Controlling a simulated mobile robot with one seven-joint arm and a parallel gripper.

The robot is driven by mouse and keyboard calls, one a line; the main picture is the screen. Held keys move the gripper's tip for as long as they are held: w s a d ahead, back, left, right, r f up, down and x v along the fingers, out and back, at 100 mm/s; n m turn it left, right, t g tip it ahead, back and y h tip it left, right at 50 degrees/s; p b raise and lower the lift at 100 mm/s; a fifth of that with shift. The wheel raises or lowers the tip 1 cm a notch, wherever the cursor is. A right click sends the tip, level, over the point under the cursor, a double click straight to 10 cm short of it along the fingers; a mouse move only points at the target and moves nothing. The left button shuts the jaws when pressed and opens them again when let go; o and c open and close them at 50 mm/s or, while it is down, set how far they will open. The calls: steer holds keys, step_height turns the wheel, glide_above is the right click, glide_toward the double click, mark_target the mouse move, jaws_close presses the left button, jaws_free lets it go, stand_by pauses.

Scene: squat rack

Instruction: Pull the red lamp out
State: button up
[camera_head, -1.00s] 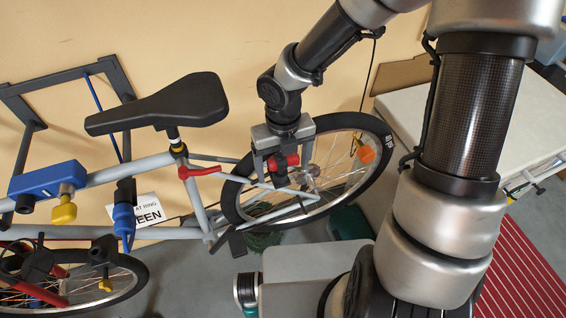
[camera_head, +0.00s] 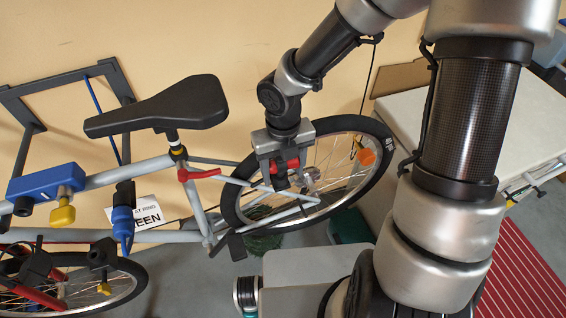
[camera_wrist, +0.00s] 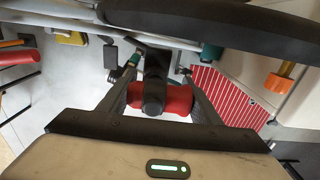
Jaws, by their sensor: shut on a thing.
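The red lamp (camera_head: 291,166) is on the bicycle near the rear wheel, behind the seat post. My gripper (camera_head: 284,174) reaches down over it from above, with its fingers on either side, shut on it. In the wrist view the red lamp (camera_wrist: 178,99) lies crosswise between the two fingers of my gripper (camera_wrist: 155,92). A black rounded part (camera_wrist: 153,88) covers the lamp's middle there. The fingers hide some of the lamp in the head view, and its mount cannot be made out.
The black saddle (camera_head: 165,106) is left of my gripper, and the rear wheel (camera_head: 374,178) is close on the right. An orange part (camera_head: 367,157) shows at the wheel. A pale bench (camera_head: 415,108) and red striped mat (camera_head: 520,262) are farther right. The wall is behind.

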steer(key=shift+r+p, duration=0.6)
steer(key=shift+p, duration=0.2)
stand_by(0.4)
steer(key=shift+r, duration=0.1)
steer(key=shift+r, duration=4.4)
